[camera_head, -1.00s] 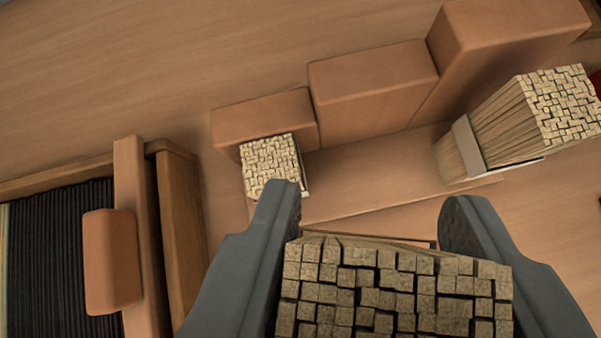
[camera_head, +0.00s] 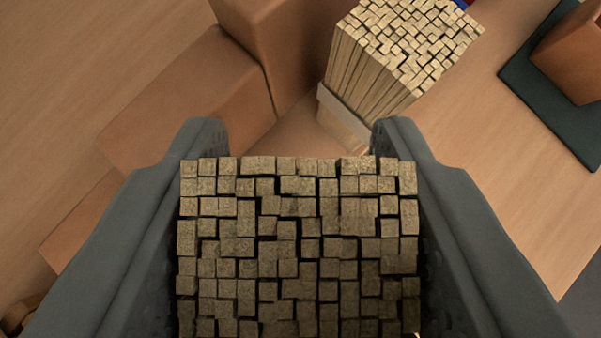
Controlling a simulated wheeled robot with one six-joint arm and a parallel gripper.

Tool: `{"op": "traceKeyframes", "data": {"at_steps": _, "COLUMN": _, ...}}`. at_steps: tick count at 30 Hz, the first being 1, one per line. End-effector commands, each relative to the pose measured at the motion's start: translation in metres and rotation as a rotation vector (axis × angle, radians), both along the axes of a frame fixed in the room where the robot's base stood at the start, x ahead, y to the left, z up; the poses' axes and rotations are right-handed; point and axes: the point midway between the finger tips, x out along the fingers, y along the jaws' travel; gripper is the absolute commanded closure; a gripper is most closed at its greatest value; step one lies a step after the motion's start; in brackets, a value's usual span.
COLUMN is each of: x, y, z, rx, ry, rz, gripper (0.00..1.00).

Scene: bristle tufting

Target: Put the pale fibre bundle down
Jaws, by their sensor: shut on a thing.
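My gripper (camera_head: 300,150) is shut on a fibre bundle (camera_head: 298,250), whose greyish-tan, blocky end faces the camera between the two dark grey fingers. The bundle's lower part and whatever lies under it are hidden. A second, paler fibre bundle (camera_head: 410,45) stands beyond the fingertips, slightly right of centre, with a light band (camera_head: 343,118) around its lower part. It stands apart from my gripper, by the brown blocks.
Brown stepped blocks (camera_head: 190,100) rise at the left and top. A dark green mat (camera_head: 560,115) with a brown block (camera_head: 575,55) on it lies at the right. Bare wooden table (camera_head: 490,130) shows between the mat and the paler bundle. A bit of blue shows at the top.

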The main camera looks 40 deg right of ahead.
Motion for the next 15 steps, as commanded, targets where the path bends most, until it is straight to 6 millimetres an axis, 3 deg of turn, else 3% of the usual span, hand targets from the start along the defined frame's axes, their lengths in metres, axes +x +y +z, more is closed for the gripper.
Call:
{"op": "traceKeyframes", "data": {"at_steps": 3, "x": 0.000, "y": 0.001, "z": -0.019, "rx": 0.001, "ry": 0.002, "rz": 0.001, "gripper": 0.83}}
{"op": "traceKeyframes", "data": {"at_steps": 11, "x": 0.000, "y": 0.001, "z": -0.036, "rx": 0.001, "ry": 0.000, "rz": 0.001, "gripper": 0.83}}
{"op": "traceKeyframes", "data": {"at_steps": 15, "x": 0.000, "y": 0.001, "z": -0.054, "rx": 0.000, "ry": 0.002, "rz": 0.001, "gripper": 0.83}}
